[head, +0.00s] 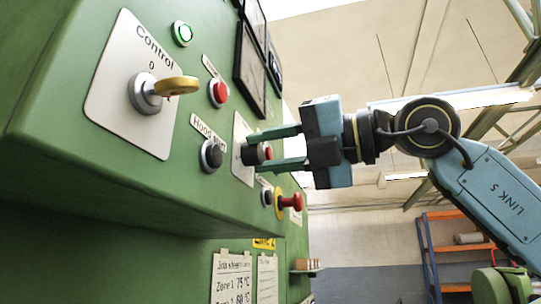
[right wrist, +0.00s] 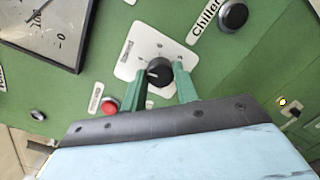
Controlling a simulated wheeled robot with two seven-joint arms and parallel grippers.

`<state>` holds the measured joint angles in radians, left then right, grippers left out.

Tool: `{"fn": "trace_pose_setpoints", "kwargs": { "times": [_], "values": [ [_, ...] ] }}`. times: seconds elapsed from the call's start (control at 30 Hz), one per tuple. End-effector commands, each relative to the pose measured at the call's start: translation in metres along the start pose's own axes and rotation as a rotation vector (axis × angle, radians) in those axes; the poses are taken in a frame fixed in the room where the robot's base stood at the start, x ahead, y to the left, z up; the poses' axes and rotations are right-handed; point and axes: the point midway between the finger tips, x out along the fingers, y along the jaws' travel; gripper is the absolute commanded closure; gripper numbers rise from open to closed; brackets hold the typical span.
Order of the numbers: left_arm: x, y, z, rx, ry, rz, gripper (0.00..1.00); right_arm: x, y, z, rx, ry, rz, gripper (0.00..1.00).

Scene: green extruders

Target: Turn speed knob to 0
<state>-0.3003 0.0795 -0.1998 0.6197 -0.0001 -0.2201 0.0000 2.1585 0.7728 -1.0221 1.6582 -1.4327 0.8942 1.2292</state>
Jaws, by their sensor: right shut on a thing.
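The speed knob is a black round knob (right wrist: 159,71) on a white plate (right wrist: 128,66) with a dial scale. Its plate label is too small to read. A pale mark on the knob points toward the left in the right wrist view. In the head view the knob (head: 251,154) stands out from the green panel, partly between my fingers. My right gripper (head: 257,152) has its two green fingers on either side of the knob, shut on it; the fingers also show in the right wrist view (right wrist: 160,75). My left gripper is not in view.
On the panel are a Control plate with a yellow key (head: 176,86), a green-lit button (head: 182,33), a red button (head: 219,93) and a black knob (head: 212,155). A red emergency knob (head: 291,202) juts out below my fingers. A Chiller knob (right wrist: 233,16) is nearby.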

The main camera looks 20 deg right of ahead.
Motion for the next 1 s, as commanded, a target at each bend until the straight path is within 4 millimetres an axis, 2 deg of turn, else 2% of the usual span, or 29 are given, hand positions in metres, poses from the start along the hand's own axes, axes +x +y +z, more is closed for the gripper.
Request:
{"fn": "trace_pose_setpoints", "kwargs": {
  "times": [0.1, 0.4, 1.0],
  "values": [
    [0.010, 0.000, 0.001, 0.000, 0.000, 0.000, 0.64, 0.001, -0.002, -0.002, -0.093, -0.004, 0.007, 0.93],
    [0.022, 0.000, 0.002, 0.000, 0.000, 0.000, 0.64, 0.001, -0.002, -0.002, -0.374, -0.017, 0.028, 0.93],
    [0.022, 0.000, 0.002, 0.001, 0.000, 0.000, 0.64, 0.000, -0.001, -0.001, -0.942, -0.046, 0.069, 0.93]
  ]
}}
